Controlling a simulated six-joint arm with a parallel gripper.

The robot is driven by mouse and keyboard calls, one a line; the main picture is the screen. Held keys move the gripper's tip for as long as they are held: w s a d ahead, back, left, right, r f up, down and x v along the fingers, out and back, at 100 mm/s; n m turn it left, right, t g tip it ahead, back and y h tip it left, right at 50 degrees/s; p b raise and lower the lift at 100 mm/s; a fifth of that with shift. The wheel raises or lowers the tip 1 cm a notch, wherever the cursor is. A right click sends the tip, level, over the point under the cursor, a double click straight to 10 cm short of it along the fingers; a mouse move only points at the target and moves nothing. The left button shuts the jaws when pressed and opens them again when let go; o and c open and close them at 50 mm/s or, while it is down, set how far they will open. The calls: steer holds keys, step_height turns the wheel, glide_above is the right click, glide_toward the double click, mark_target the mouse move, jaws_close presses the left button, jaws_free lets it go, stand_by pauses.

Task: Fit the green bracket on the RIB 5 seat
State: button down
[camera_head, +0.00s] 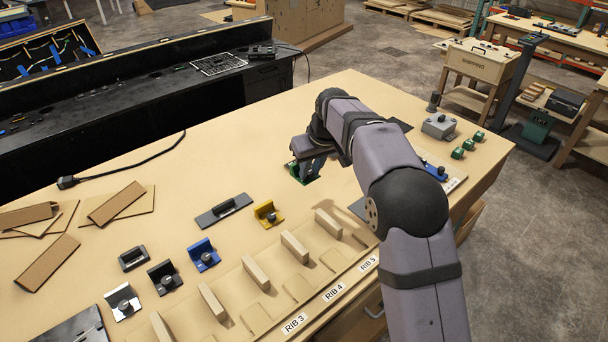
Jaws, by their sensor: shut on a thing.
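My gripper (312,168) points down over the middle of the table, beyond the row of ribs. It is shut on the green bracket (303,175), which shows only in part under the jaws. I cannot tell whether the bracket touches the table. The RIB 5 label (368,263) is at the table's front edge, left of my forearm. In line with it stands a wooden rib (328,222), the rightmost one visible. Faint seat outlines lie by the ribs. My arm may hide part of the RIB 5 area.
Yellow (267,213), blue (203,254), black (164,278) and white (122,301) brackets stand left of the ribs. Cardboard pieces (117,203) lie at left. A grey box (439,126) and small green parts (468,145) stand at right.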

steer(key=s+d+r+m+b, duration=0.2)
steer(key=s+d+r+b, duration=0.15)
steer(key=d+r, duration=0.7)
steer(key=s+d+f+n+b, duration=0.1)
steer(key=s+d+f+n, duration=0.1)
steer(key=s+f, duration=0.9)
steer(key=shift+s, duration=0.6)
steer(key=shift+r, duration=0.1)
steer(key=shift+f+b, duration=0.2)
steer(key=shift+b, duration=0.1)
steer(key=shift+f+b, duration=2.6)
steer(key=shift+f, duration=0.55)
steer(key=shift+f+b, duration=0.9)
steer(key=shift+f, duration=0.25)
